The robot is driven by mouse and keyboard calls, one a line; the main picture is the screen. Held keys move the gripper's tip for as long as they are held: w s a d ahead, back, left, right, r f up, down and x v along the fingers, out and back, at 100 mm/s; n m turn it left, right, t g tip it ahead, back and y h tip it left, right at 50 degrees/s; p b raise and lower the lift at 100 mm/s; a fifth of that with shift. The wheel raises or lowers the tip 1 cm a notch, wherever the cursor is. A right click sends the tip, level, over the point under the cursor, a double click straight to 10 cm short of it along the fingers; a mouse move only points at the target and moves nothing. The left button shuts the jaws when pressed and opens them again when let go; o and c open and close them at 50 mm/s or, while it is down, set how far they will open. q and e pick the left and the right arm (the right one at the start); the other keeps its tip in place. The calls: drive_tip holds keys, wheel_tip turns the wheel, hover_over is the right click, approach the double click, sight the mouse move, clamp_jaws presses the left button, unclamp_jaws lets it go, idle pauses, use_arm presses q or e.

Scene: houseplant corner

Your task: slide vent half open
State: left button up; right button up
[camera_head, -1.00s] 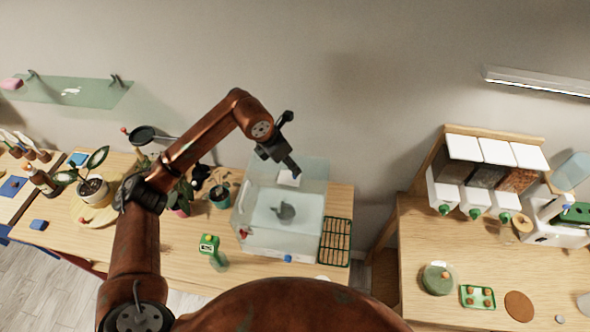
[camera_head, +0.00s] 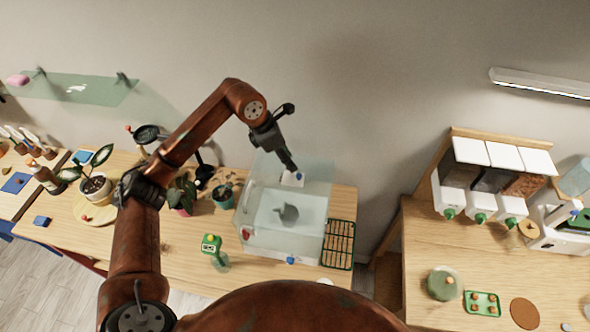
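A clear box (camera_head: 262,235) with a see-through lid stands on the left wooden table and holds a grey watering-can-like shape (camera_head: 288,214). A small white plate (camera_head: 288,181), which looks like the vent slide, lies at the far part of the lid, with a small blue spot (camera_head: 299,176) on it. My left gripper (camera_head: 292,167) points down at this plate from behind and above, its tip right by the blue spot. I cannot tell whether it touches, nor how far apart the fingers are. The vent opening is not clearly visible. My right gripper is out of view.
A green rack tray (camera_head: 339,244) lies right of the box. A green-topped bottle (camera_head: 212,246) and potted plants (camera_head: 182,195) stand to its left. A second table (camera_head: 410,270) with white dispensers (camera_head: 478,201) is at right, beyond a gap.

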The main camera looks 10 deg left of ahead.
sight(299, 175)
use_arm(q)
drive_tip(key=shift+m+g, duration=0.3)
drive_tip(key=shift+m, duration=0.4)
drive_tip(key=x, duration=0.2)
drive_tip(key=p+x, duration=0.1)
drive_tip(key=x, duration=0.2)
drive_tip(key=p+x, duration=0.1)
drive_tip(key=x, duration=0.1)
drive_tip(key=shift+w+a+f, duration=0.2)
drive_tip(key=shift+w+f, duration=0.15)
drive_tip(key=shift+w, duration=0.05)
drive_tip(key=shift+d+f, duration=0.2)
drive_tip(key=shift+f, duration=0.4)
drive_tip(key=shift+c, duration=0.5)
clamp_jaws()
